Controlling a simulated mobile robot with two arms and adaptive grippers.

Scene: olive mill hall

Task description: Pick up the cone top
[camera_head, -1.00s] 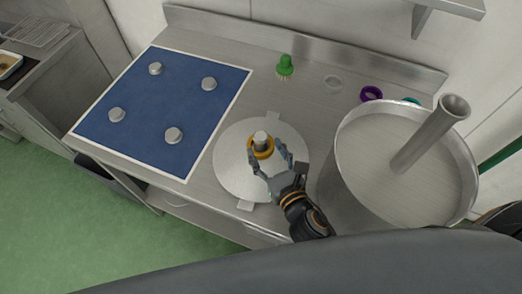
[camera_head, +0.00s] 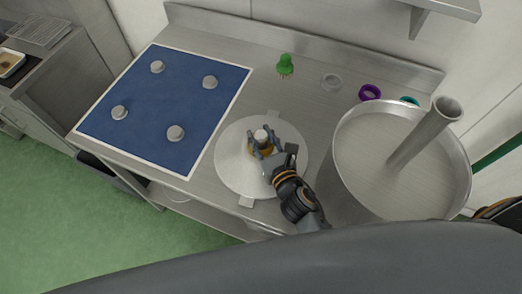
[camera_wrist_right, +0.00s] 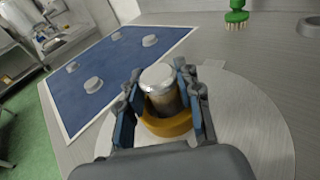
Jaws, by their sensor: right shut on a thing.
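A short metal cylinder with a pale flat top (camera_head: 261,134), which seems to be the cone top, stands upright over the round pale plate (camera_head: 232,172). It also shows in the right wrist view (camera_wrist_right: 158,78). A yellow-orange ring (camera_wrist_right: 168,124) surrounds its lower part. My right gripper (camera_head: 264,140) is shut on the cylinder, with one finger on each side, above the ring; it fills the wrist view (camera_wrist_right: 162,88). The fingers and palm hide part of the ring and the cylinder's sides. My left gripper is not in view.
A large metal pot (camera_head: 345,190) with a slanted tube (camera_head: 425,135) stands close on the right. Behind are a green-handled brush (camera_head: 285,65), a grey ring (camera_head: 331,82), a purple ring (camera_head: 369,92) and a teal ring (camera_head: 409,101). A blue mat (camera_head: 150,100) with several grey knobs lies left.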

